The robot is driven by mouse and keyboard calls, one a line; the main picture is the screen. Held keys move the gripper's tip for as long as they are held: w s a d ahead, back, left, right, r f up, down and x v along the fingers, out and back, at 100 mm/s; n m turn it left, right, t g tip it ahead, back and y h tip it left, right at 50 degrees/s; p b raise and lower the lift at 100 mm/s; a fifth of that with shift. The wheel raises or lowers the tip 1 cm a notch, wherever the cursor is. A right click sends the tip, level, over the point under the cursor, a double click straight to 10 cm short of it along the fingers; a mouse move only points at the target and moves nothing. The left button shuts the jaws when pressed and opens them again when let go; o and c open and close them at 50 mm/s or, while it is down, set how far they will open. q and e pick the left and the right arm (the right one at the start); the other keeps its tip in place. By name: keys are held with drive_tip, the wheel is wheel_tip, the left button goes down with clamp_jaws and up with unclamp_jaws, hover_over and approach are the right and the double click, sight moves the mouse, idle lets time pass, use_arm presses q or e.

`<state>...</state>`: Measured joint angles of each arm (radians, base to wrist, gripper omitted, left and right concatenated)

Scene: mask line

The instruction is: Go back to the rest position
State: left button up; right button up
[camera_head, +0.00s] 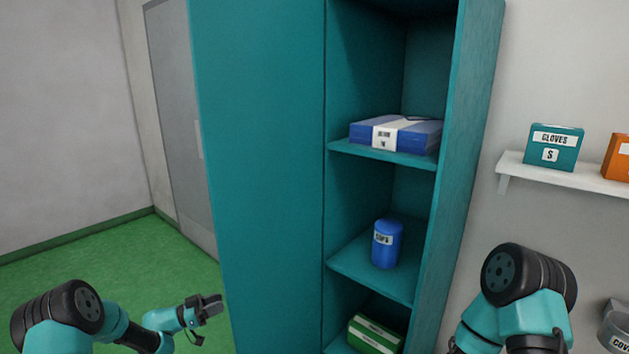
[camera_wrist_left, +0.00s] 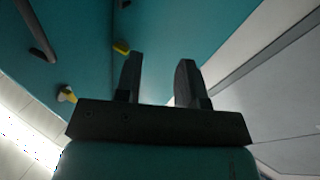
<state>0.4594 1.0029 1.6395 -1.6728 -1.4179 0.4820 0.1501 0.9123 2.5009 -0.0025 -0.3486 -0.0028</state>
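My left gripper (camera_head: 212,304) is low at the left of the cabinet in the head view, in front of the green floor and the cabinet's lower left edge. In the left wrist view my left gripper (camera_wrist_left: 160,62) shows two dark fingers standing apart, with nothing between them. My right arm (camera_head: 520,290) shows at the lower right of the head view, but its gripper is out of the picture.
A teal cabinet (camera_head: 262,150) stands ahead, its right half open. Its shelves hold a blue-and-white box (camera_head: 396,134), a blue canister (camera_head: 387,245) and a green box (camera_head: 375,336). A white wall shelf (camera_head: 565,174) carries a teal gloves box (camera_head: 553,148) and an orange box (camera_head: 618,158).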

use_arm(q)
drive_tip(key=s+d+f+n+y, duration=0.1)
drive_tip(key=s+f+n+y, duration=0.5)
drive_tip(key=s+f, duration=0.3)
drive_tip(key=s+d+f+n+y, duration=0.2)
drive_tip(key=s+f+n+y, duration=0.4)
drive_tip(key=f, duration=0.5)
drive_tip(key=s+d+f+n+g+y, duration=0.15)
drive_tip(key=s+g, duration=0.25)
drive_tip(key=s, duration=0.9)
drive_tip(key=s+d+f+n+g, duration=0.15)
drive_tip(key=s+g, duration=0.25)
drive_tip(key=s, duration=0.9)
drive_tip(key=w+d+r+m, duration=0.1)
drive_tip(key=w+d+r, duration=0.2)
drive_tip(key=w+r, duration=0.1)
drive_tip(key=shift+w+r+m+t, duration=0.3)
drive_tip(key=shift+y, duration=0.25)
